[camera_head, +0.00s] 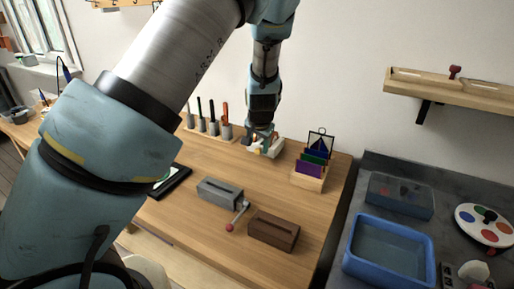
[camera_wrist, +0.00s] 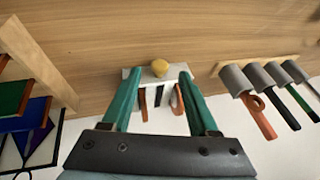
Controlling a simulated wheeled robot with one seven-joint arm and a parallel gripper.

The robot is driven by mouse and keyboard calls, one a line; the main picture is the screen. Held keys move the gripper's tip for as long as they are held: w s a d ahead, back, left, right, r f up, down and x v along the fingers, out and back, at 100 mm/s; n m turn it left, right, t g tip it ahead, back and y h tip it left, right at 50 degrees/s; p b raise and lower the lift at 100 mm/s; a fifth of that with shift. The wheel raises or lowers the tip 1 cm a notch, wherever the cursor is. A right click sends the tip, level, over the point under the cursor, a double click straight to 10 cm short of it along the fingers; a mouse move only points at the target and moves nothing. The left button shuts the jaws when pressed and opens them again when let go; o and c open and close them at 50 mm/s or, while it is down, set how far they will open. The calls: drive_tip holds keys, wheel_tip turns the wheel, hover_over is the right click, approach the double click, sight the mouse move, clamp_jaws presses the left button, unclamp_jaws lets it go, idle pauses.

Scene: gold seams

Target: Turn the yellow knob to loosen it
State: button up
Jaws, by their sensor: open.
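The yellow knob (camera_wrist: 159,67) is a small round cap on top of a white block (camera_wrist: 133,74) on the wooden table in the wrist view. My gripper (camera_wrist: 156,74) points down at the block with its two green fingers apart, one on each side of the knob. The knob sits between and slightly beyond the fingertips; I cannot tell whether they touch the block. In the head view, my gripper (camera_head: 261,137) is over the white block (camera_head: 268,149) near the back of the table, and the knob is hardly visible there.
A grey box (camera_head: 219,191), a crank with a red end (camera_head: 238,215) and a brown box (camera_head: 273,231) lie in front. A blue tub (camera_head: 388,251) is on the grey counter.

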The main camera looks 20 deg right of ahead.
sight(258, 151)
drive_tip(key=shift+x, duration=1.4)
drive_tip(key=shift+c, duration=0.2)
clamp_jaws()
